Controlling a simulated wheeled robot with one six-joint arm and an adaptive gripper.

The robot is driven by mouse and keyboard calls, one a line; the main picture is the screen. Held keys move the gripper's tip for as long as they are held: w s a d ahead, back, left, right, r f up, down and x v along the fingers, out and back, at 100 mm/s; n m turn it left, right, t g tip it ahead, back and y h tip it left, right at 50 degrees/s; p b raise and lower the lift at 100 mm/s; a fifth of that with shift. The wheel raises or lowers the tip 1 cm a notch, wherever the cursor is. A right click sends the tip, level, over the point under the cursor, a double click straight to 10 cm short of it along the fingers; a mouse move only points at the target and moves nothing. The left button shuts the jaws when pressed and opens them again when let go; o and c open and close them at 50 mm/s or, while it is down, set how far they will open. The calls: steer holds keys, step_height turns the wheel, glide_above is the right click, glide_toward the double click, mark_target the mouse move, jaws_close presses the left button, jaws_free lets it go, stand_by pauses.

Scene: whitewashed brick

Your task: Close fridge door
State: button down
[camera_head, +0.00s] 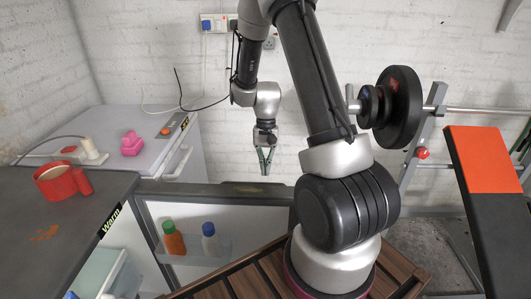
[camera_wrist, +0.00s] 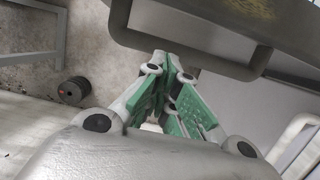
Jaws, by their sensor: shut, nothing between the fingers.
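The fridge (camera_head: 85,205) on the left has a dark top and a "Warm" label. Its door (camera_head: 275,215) stands wide open, extending right across the picture, inner side facing my body camera. An orange bottle (camera_head: 173,238) with a green cap and a white bottle (camera_head: 211,241) with a blue cap stand in the door shelf. My gripper (camera_head: 265,170) is shut and empty, pointing down just behind the door's top edge. In the wrist view, the green fingers (camera_wrist: 172,68) are close to a dark bar handle (camera_wrist: 190,62) on the door; contact is unclear.
A red mug (camera_head: 58,182) stands on the fridge top. Behind is a white chest unit (camera_head: 125,170) with a pink object (camera_head: 131,143) on it. A weight bench (camera_head: 485,160) and barbell (camera_head: 400,97) stand at right. A slatted wooden surface (camera_head: 235,284) lies in front of the door.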

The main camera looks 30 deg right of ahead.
steer(key=shift+s+a+f, duration=0.25)
steer(key=shift+s+a, duration=0.35)
steer(key=shift+s, duration=0.3)
steer(key=shift+s+a+f, duration=0.25)
steer(key=shift+s+a, duration=0.35)
steer(key=shift+s, duration=0.3)
steer(key=shift+s, duration=0.1)
